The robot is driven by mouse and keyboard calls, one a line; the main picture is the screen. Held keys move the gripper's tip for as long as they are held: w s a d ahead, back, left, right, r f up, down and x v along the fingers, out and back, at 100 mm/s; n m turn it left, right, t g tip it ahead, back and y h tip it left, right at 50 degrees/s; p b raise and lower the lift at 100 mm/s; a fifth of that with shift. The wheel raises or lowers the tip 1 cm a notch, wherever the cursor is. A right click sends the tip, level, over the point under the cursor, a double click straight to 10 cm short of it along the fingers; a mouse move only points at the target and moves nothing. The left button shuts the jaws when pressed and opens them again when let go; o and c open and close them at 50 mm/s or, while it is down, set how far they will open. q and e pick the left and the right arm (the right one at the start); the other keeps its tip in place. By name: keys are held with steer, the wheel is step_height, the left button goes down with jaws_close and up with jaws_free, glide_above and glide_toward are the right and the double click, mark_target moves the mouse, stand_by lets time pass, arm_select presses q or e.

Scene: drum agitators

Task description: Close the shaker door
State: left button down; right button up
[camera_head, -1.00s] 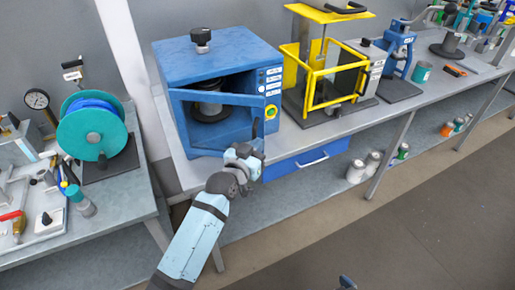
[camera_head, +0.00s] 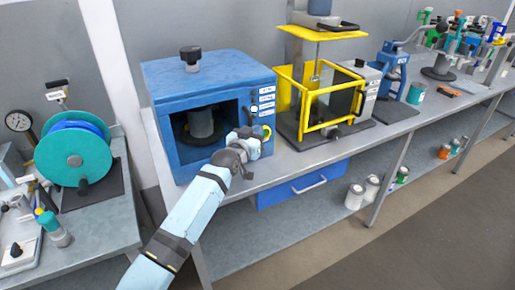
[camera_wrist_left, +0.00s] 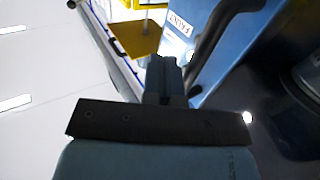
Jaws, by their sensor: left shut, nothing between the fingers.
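The blue shaker (camera_head: 210,70) stands on the bench at left centre. Its door (camera_head: 168,135) appears nearly flush with the front, and a grey cylinder (camera_head: 201,122) shows in the dark area inside its blue frame. Whether a small gap remains cannot be told. My left gripper (camera_head: 255,140) is at the lower right of the shaker front, hiding the door's lower right corner. In the left wrist view its fingers (camera_wrist_left: 165,78) are shut and empty, close to a dark curved bar (camera_wrist_left: 217,42), which looks like the door handle, and a FAULT label (camera_wrist_left: 180,37). My right gripper is out of view.
A yellow-framed machine (camera_head: 335,105) stands right of the shaker, with a blue press (camera_head: 391,80) beyond. A teal reel (camera_head: 72,158) is on the left bench. A blue drawer (camera_head: 303,186) hangs below the bench top. The floor at lower right is clear.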

arm_select(q)
steer(key=shift+w, duration=0.65)
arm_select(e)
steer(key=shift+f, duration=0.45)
arm_select(q)
steer(key=shift+s, duration=0.1)
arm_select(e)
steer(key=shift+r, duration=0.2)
